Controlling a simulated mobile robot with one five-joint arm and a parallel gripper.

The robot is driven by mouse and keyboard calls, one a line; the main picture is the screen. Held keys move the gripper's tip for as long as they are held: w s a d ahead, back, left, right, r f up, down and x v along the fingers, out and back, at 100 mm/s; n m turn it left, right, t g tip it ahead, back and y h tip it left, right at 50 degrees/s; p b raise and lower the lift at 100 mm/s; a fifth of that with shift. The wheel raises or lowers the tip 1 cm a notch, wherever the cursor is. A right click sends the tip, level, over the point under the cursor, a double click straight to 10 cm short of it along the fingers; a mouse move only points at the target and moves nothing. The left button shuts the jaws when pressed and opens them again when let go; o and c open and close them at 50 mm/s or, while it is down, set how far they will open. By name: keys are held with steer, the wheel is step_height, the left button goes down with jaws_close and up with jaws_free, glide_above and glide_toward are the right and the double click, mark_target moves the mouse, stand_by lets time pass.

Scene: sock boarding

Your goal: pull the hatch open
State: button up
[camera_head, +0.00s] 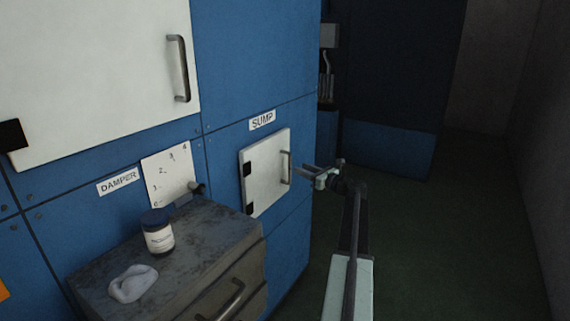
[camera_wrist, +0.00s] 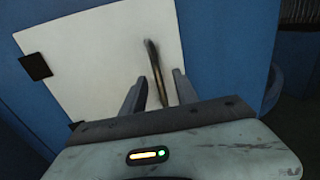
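The hatch (camera_head: 264,172) is a small white door under the SUMP label (camera_head: 262,121) on the blue cabinet, with black hinges on its left and a metal bar handle (camera_head: 286,167) on its right. It looks closed. In the wrist view the hatch (camera_wrist: 95,55) fills the upper left, and its handle (camera_wrist: 155,72) stands upright ahead of my fingers. My gripper (camera_head: 303,172) is just right of the handle. In the wrist view my gripper (camera_wrist: 158,82) has its two fingers apart, with the handle's lower end showing between them. I cannot tell whether they touch it.
A dark metal drawer unit (camera_head: 205,235) stands at the front left, with a jar (camera_head: 158,232) and a grey cloth (camera_head: 132,284) on top. A larger white door (camera_head: 95,75) is at the upper left. The floor (camera_head: 450,240) at right is clear.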

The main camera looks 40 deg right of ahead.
glide_above(289, 180)
steer(key=shift+w+d, duration=0.35)
steer(key=shift+c, duration=0.4)
jaws_close()
steer(key=shift+s, duration=0.1)
stand_by(0.7)
